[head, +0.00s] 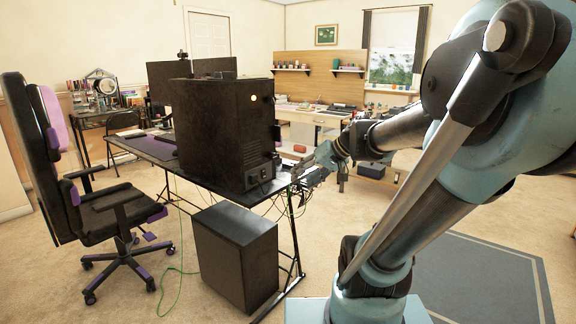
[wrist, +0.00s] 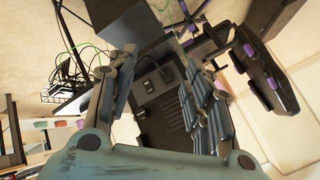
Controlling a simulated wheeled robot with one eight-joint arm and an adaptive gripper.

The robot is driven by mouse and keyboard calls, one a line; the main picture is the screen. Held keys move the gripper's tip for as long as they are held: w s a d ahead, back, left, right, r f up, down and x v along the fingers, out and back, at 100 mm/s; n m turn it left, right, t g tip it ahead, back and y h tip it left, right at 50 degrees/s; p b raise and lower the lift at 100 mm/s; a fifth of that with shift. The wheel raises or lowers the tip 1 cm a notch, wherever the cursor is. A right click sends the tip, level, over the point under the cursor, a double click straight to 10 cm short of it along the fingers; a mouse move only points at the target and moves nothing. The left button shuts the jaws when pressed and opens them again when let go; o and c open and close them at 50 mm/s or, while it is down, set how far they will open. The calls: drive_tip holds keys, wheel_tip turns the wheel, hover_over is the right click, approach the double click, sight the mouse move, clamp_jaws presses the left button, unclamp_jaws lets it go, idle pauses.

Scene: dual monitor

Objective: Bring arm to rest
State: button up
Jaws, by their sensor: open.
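My gripper (head: 308,173) is at the end of my extended arm, just right of the rear of the large black computer case on the desk. In the wrist view my gripper (wrist: 163,78) has its two fingers spread apart with nothing held between them. The rear panel of the black case (wrist: 155,105), with a power socket and switch, shows behind the gap between the fingers. The same case (head: 215,130) stands upright in the head view. I cannot tell whether any finger touches it.
The desk (head: 215,182) bears the case and monitors (head: 165,75). A second black case (head: 235,255) stands on the floor, with cables hanging nearby. A black and purple chair (head: 110,210) is at left. A grey mat (head: 480,275) and open carpet lie at right.

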drive_tip(key=s+d+f+m+g+h, duration=0.1)
drive_tip(key=s+d+f+g+h, duration=0.1)
drive_tip(key=s+d+f+h, duration=0.5)
drive_tip(key=s+d+f, duration=0.6)
drive_tip(key=s, duration=0.1)
drive_tip(key=shift+s+d+f+m+g+h, duration=0.2)
drive_tip(key=shift+s+f+m+g+h, duration=0.1)
drive_tip(key=shift+h, duration=0.1)
drive_tip(key=shift+w, duration=0.15)
drive_tip(key=shift+w+f, duration=0.15)
drive_tip(key=shift+w, duration=0.2)
idle(0.4)
